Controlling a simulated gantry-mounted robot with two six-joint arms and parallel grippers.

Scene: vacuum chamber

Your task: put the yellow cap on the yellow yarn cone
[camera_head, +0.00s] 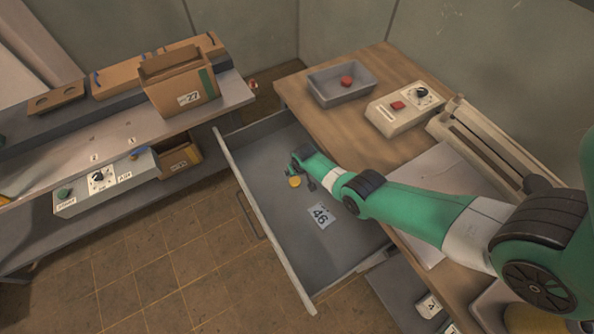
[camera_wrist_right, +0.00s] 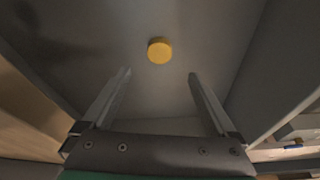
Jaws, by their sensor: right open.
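The yellow cap (camera_head: 295,181) lies on the floor of an open grey drawer (camera_head: 268,221). In the right wrist view the cap (camera_wrist_right: 160,50) is a small round disc just beyond the fingertips, roughly centred between them. My right gripper (camera_wrist_right: 160,76) is open and empty, its two fingers apart. In the head view my right arm reaches into the drawer from the right, and the gripper (camera_head: 308,184) is small and close beside the cap. No yellow yarn cone can be made out in either view. My left gripper is not in view.
A wooden table (camera_head: 292,87) carries a grey bin (camera_head: 322,94) with a red object (camera_head: 346,82) and a control box (camera_head: 397,117). A label marked 46 (camera_head: 320,215) lies in the drawer. At left, a bench (camera_head: 120,130) holds cardboard boxes (camera_head: 182,85).

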